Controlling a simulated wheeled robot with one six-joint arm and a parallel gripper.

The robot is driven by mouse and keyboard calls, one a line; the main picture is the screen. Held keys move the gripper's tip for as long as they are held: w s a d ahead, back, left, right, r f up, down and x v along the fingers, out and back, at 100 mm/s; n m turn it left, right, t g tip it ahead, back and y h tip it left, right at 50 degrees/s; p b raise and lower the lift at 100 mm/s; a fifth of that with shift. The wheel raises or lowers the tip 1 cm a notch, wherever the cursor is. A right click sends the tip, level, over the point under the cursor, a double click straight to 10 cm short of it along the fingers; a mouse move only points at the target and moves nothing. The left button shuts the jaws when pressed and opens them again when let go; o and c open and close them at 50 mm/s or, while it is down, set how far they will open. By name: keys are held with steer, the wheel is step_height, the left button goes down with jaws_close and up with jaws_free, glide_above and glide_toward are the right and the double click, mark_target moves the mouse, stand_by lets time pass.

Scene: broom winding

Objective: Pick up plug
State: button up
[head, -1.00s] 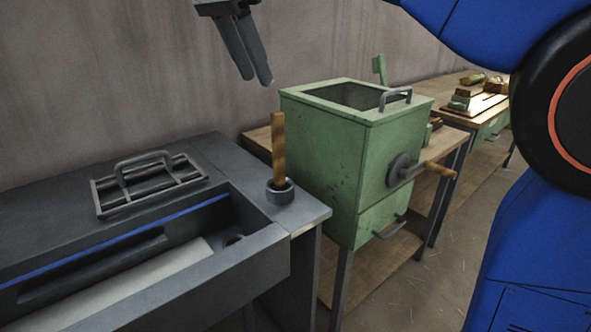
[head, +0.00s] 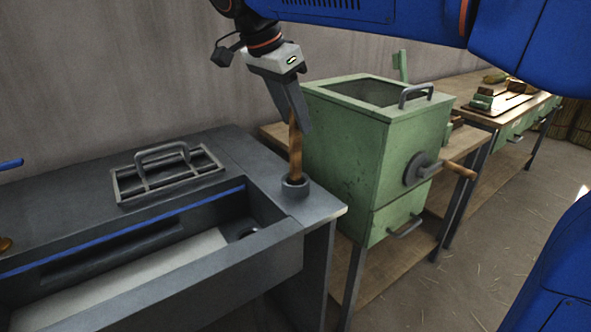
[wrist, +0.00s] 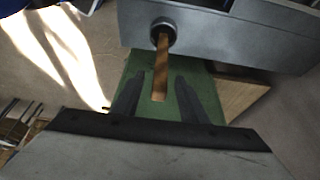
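The plug (head: 296,158) is an upright wooden stick, standing in a round dark holder (head: 295,189) at the right end of the grey bench. My gripper (head: 297,120) is directly over it, pointing down, with its fingers around the stick's upper part. In the wrist view the plug (wrist: 161,62) runs from the holder (wrist: 163,30) into the space between the two fingers (wrist: 160,80). The fingers are apart, with a visible gap on each side of the stick. The stick's top is partly hidden by a finger in the head view.
A green box (head: 375,150) with a crank and handles stands close right of the plug. A handled grey rack (head: 168,172) lies on the grey bench (head: 75,220), behind its open trough. A wooden table (head: 500,130) with items stands farther right.

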mark_target(296, 152)
steer(key=x, duration=0.5)
jaws_close()
